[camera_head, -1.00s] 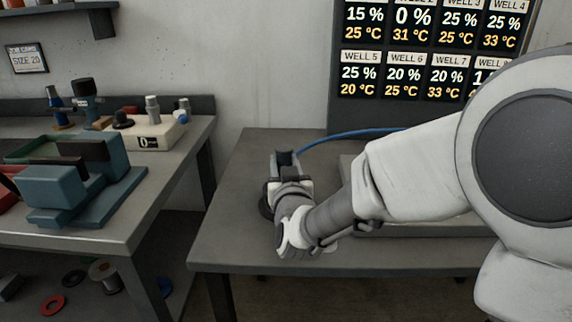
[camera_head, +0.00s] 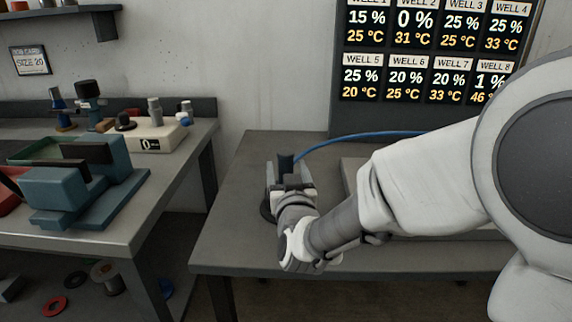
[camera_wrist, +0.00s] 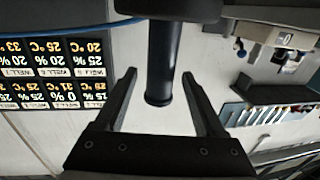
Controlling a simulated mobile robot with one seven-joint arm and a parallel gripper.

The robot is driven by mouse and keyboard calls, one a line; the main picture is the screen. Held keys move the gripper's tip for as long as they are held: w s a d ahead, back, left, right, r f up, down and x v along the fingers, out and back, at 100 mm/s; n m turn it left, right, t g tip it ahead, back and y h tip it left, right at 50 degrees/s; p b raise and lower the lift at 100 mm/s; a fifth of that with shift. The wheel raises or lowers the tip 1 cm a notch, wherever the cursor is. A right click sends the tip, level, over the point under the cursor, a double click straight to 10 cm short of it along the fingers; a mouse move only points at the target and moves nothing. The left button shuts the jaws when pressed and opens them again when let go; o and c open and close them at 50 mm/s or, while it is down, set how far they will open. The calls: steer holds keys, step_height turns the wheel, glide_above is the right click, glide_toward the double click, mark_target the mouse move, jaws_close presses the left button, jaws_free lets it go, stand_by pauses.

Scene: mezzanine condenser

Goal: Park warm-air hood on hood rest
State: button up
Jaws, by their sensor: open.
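The warm-air hood appears as a dark upright post (camera_head: 286,160) with a blue hose (camera_head: 355,135) leading off to the right. In the wrist view its black cylindrical handle (camera_wrist: 160,60) runs between my fingers, with a gap on both sides, and joins a wider grey part at the top edge. My gripper (camera_head: 288,172) is open around the handle; its two fingers also show in the wrist view (camera_wrist: 160,75). A dark round disc (camera_head: 267,208) on the table, partly hidden by my gripper, may be the hood rest; I cannot tell whether the hood is seated on it.
The grey table (camera_head: 235,240) is clear to the left of my gripper. A flat grey slab (camera_head: 350,170) lies behind my forearm. A well display board (camera_head: 430,70) stands at the back. A second bench (camera_head: 110,228) at left holds teal fixtures and a white box (camera_head: 155,137).

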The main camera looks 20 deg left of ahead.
steer(key=v, duration=1)
steer(key=s+d+f+m+g+h, duration=0.1)
steer(key=d+g+h, duration=0.15)
steer(key=d, duration=0.45)
steer(key=s+d+g+h, duration=0.1)
steer(key=s+d+g, duration=0.15)
steer(key=d, duration=0.45)
steer(key=s+d+f+m+g+h, duration=0.1)
steer(key=s+d+m+g+h, duration=0.2)
steer(key=s+d, duration=0.9)
steer(key=d+g, duration=0.1)
steer(key=g, duration=0.2)
steer(key=shift+s+f+b, duration=0.2)
steer(key=shift+b, duration=0.15)
step_height(320, 180, up, 23)
steer(key=p, duration=2.3)
steer(key=shift+r, duration=0.2)
